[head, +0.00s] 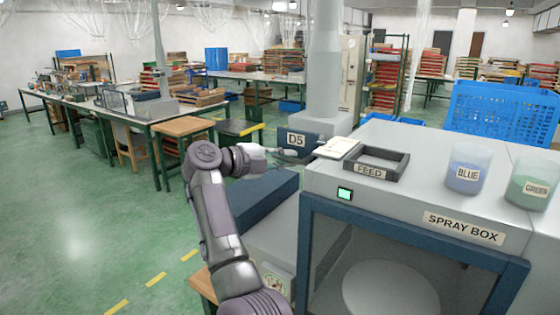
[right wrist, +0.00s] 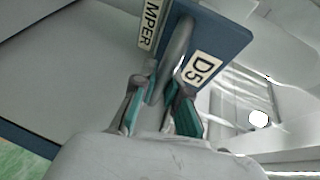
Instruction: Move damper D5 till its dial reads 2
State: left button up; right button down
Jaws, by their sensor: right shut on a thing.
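Damper D5 shows as a blue plate (head: 313,145) with a "D5" label (head: 296,139), at the foot of a grey duct (head: 325,70). In the right wrist view, the blue plate (right wrist: 225,38) carries the "D5" and "DAMPER" labels, and a grey lever (right wrist: 177,48) runs in front of it. My right gripper (head: 288,154) is at the plate. In the right wrist view, its teal-padded fingers (right wrist: 160,102) are shut on the lever, one on each side. I cannot make out a dial reading in either view. My left gripper is not in view.
The spray box (head: 463,228) stands right of my arm. A "FEED" tray (head: 376,163), a blue cup (head: 468,168) and a green cup (head: 531,183) are on top. A blue crate (head: 500,112) is behind. Green floor (head: 90,210) is open at left.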

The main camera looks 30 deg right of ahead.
jog(key=shift+w+d+f, duration=0.1)
jog(key=shift+w+d, duration=0.1)
jog(key=shift+d, duration=0.3)
jog(key=shift+w+d, duration=0.2)
jog(key=shift+d, duration=0.25)
jog(key=c, duration=1.2)
grip_release()
jog(key=shift+a, duration=0.15)
jog(key=a, duration=0.3)
jog(key=a+r, duration=0.1)
jog(key=a, duration=0.3)
jog(key=shift+a+r, duration=0.15)
jog(key=shift+r, duration=0.05)
